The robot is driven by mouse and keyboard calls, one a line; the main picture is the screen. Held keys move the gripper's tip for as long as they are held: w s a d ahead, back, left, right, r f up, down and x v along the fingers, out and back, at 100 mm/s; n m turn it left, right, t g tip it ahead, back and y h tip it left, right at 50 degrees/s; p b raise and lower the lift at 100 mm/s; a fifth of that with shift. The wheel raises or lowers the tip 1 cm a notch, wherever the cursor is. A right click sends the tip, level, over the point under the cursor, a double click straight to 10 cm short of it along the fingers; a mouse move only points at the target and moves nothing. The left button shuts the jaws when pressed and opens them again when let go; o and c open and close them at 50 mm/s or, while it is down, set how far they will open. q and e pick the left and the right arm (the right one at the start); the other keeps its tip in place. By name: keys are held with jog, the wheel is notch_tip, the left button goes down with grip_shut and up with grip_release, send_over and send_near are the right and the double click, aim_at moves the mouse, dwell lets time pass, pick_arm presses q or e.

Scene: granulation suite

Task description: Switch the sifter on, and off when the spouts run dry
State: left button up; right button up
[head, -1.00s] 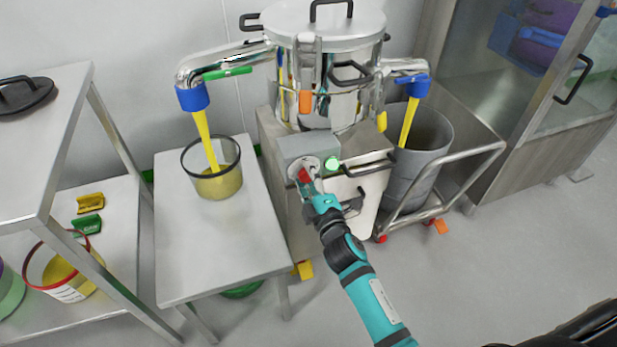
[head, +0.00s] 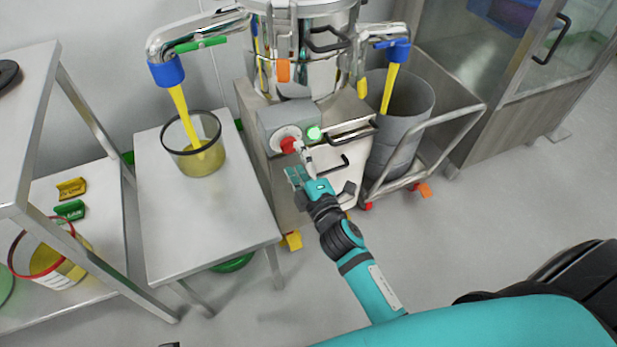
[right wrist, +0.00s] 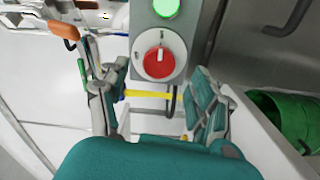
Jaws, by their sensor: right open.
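The sifter (head: 318,70) is a shiny steel drum with two spouts. Its grey control box (head: 270,124) carries a red rotary switch (head: 289,145) and a lit green lamp (head: 314,133). In the right wrist view the red switch (right wrist: 158,63) sits on a pale round plate below the green lamp (right wrist: 166,7). Yellow powder runs from the left spout (head: 166,72) into a clear bucket (head: 199,160), and from the right spout (head: 398,50) into a grey bin (head: 395,155). My right gripper (head: 300,172) is open and empty, just below and apart from the switch. My left gripper is not seen.
The bucket stands on a small steel table (head: 210,225). A steel shelf unit (head: 28,130) is at the left, with a red-rimmed bucket (head: 50,262) low down. The bin stands on a trolley (head: 450,118). Open floor (head: 470,225) lies at the right.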

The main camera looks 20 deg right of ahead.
jog(key=s, duration=0.7)
jog(key=shift+s, duration=0.2)
jog(key=shift+d, duration=0.1)
dwell(4.5)
